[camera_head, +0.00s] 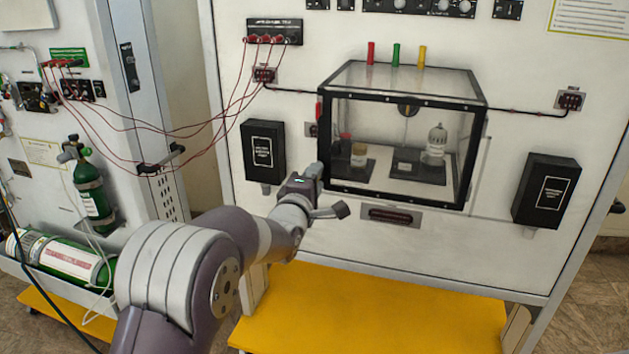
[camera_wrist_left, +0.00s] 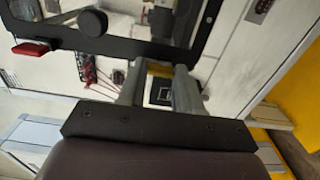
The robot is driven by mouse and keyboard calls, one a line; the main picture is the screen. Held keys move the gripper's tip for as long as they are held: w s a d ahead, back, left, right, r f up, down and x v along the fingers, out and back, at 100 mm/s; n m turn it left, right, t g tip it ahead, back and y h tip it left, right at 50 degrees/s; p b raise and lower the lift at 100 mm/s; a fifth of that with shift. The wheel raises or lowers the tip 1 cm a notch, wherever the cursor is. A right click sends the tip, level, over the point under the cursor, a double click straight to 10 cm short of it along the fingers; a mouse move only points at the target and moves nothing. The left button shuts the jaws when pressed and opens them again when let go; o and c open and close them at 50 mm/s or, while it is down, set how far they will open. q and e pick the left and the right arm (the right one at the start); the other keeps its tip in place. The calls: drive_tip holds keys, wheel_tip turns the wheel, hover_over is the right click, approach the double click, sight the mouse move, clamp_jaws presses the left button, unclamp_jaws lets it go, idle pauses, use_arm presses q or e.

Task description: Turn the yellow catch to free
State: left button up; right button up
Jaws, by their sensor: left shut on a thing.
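My left gripper (camera_head: 314,172) is at the lower left edge of the clear, black-framed case (camera_head: 402,191) on the white panel. In the left wrist view its two grey fingers (camera_wrist_left: 159,70) reach to the black frame (camera_wrist_left: 135,45). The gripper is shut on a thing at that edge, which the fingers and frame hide. My right gripper is not in view.
A red handle (camera_head: 319,109) is at the case's left side. Black boxes flank the case at left (camera_head: 264,150) and right (camera_head: 546,190). Red cables (camera_head: 205,130) hang left of it. Green cylinders (camera_head: 90,190) are at far left. A yellow platform (camera_head: 380,310) lies below.

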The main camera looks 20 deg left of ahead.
use_arm(q)
drive_tip(key=o, duration=1)
drive_tip(key=shift+o, duration=0.2)
drive_tip(key=s+b, duration=0.2)
drive_tip(key=s, duration=1)
drive_tip(key=shift+s+a, duration=0.25)
drive_tip(key=shift+s, duration=0.1)
